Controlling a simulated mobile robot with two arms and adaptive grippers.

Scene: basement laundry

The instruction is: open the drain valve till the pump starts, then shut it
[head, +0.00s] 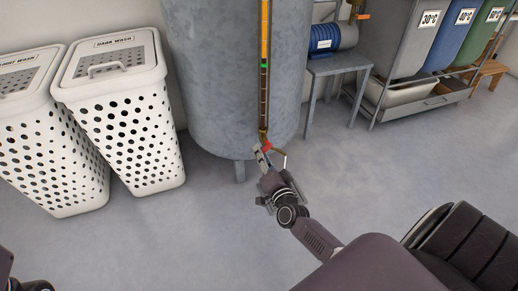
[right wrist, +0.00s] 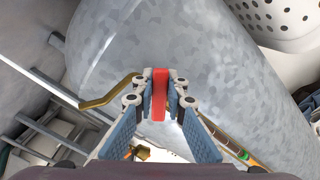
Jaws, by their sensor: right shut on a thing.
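The drain valve's red handle (head: 266,146) is low on the front of the grey metal tank (head: 212,75). My right gripper (head: 263,152) is at the handle; in the right wrist view its fingers (right wrist: 160,88) are shut on the red handle (right wrist: 159,95), one on each side. A bent brass pipe (right wrist: 110,92) shows left of the handle there. The blue pump (head: 333,38) sits on a grey stand right of the tank; whether it runs cannot be told. My left gripper is out of view.
An upright gauge (head: 264,90) on the tank is orange above a green mark and dark below. Two white perforated hampers (head: 125,120) stand at left. Labelled bins (head: 425,35) stand at back right. The floor in front is clear.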

